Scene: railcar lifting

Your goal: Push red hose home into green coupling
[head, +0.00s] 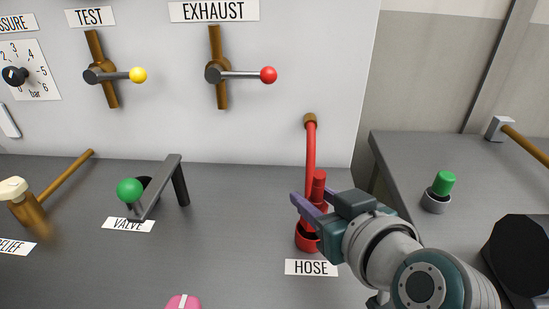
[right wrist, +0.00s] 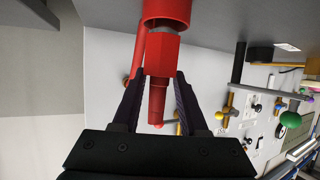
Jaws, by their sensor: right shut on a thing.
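The red hose (head: 311,150) comes from a brass fitting on the white panel and runs down to a red socket (head: 306,240) behind the HOSE label. My right gripper (head: 310,207) is shut on the hose's red hexagonal end fitting (right wrist: 162,53), just above the socket. In the right wrist view a grey band shows between the fitting and the red socket (right wrist: 167,9). A green cylinder (head: 445,182), perhaps the green coupling, stands upright in a grey cup (head: 436,202) on the side table at right. My left gripper is not in view.
The hammer (head: 530,146) lies on the side table (head: 400,150). A green-knobbed VALVE lever (head: 155,190) and a mallet-like RELIEF handle (head: 45,200) stand at left. TEST (head: 120,75) and EXHAUST (head: 235,74) levers are on the panel. The grey bench between VALVE and HOSE is clear.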

